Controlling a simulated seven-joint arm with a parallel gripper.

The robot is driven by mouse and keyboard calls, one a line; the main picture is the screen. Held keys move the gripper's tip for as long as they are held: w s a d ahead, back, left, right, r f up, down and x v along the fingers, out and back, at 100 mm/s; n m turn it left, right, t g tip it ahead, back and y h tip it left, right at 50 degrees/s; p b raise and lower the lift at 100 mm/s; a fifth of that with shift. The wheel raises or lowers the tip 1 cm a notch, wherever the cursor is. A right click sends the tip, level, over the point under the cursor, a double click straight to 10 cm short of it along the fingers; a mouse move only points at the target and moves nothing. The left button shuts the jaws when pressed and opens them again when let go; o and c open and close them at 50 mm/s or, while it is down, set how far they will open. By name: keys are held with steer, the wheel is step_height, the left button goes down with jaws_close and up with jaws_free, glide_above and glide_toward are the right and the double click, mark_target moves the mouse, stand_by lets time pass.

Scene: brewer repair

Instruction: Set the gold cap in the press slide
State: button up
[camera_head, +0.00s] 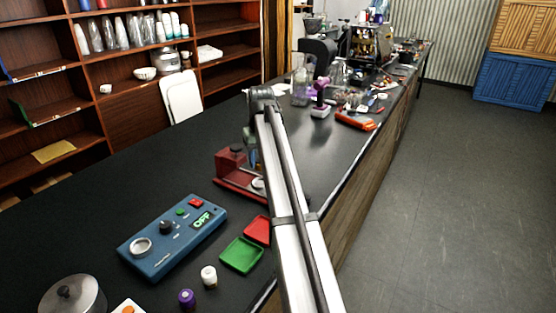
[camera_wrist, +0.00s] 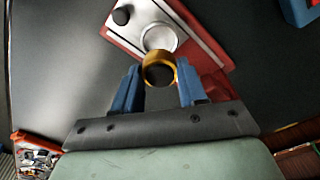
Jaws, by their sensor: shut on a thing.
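The gold cap (camera_wrist: 158,57) is a short gold ring with a dark inside, held between the two blue fingers of my gripper (camera_wrist: 159,73) in the wrist view. Just beyond it is the press slide (camera_wrist: 162,36), a pale round seat on the red press (camera_wrist: 195,48). The cap overlaps the seat's near edge in this view; I cannot tell whether they touch. In the head view the red press (camera_head: 229,164) stands on the dark counter, partly behind my arm. The cap is hidden there.
A black knob (camera_wrist: 121,16) sits on the press. In the head view, a blue control box (camera_head: 173,237) reading OFF, a green tray (camera_head: 241,255) and a red tray (camera_head: 258,229) lie nearer. Small white (camera_head: 209,276) and purple (camera_head: 187,299) pieces stand in front. The counter left of the press is clear.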

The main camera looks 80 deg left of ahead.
mark_target(260, 169)
steer(key=shift+s+a+n, duration=0.1)
steer(key=shift+n, duration=1.1)
steer(key=shift+f, duration=2.1)
steer(key=shift+f, duration=1.15)
stand_by(0.5)
steer(key=o, duration=1.6)
steer(key=shift+c, duration=0.2)
steer(key=shift+r, duration=4.1)
